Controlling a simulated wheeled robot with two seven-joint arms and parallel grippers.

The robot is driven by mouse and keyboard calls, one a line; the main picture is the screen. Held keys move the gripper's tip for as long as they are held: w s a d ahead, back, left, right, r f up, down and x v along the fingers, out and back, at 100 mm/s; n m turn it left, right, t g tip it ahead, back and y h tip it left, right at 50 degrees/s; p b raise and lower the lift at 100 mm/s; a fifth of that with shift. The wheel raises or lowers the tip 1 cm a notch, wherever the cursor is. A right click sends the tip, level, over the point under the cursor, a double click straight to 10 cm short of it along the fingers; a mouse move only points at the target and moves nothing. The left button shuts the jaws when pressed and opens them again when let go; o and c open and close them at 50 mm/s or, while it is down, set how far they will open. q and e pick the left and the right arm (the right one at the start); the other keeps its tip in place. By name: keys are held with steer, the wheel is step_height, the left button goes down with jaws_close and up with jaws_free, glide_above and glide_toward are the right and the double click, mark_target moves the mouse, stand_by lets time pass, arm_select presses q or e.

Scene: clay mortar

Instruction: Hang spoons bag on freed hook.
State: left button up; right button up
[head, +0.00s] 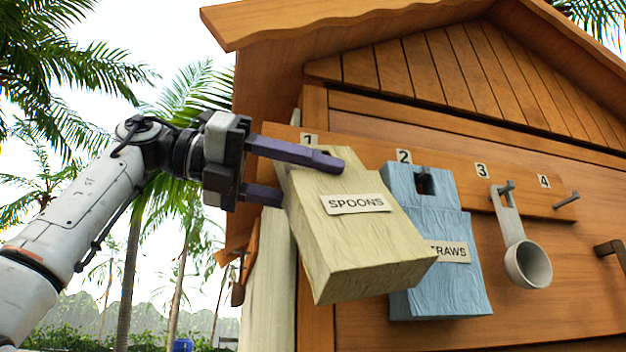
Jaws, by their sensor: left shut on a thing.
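The spoons bag (362,240) is a pale yellow, block-like bag with a "SPOONS" label, tilted in front of the hook rail near number 1. My left gripper (305,178) is shut on its upper left part, one purple finger across the front of its top. The bag overlaps part of the blue straws bag (437,283), which hangs at hook 2 (424,182). The hook at number 1 is hidden behind the bag and finger, so I cannot tell whether the bag touches it. Hook 4 (567,200) is bare. My right gripper is not in view.
A scoop (527,262) with a round cup hangs on hook 3 (506,188). The wooden rail (470,190) with numbers 1 to 4 runs along the hut wall (560,300). A dark handle (610,250) juts out at the right edge. The roof overhangs above.

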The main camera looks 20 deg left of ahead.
arm_select(q)
steer(key=shift+w+f, duration=0.25)
steer(key=shift+f, duration=0.2)
steer(key=o, duration=1.8)
steer(key=shift+w+a, duration=0.1)
steer(key=shift+r, duration=0.2)
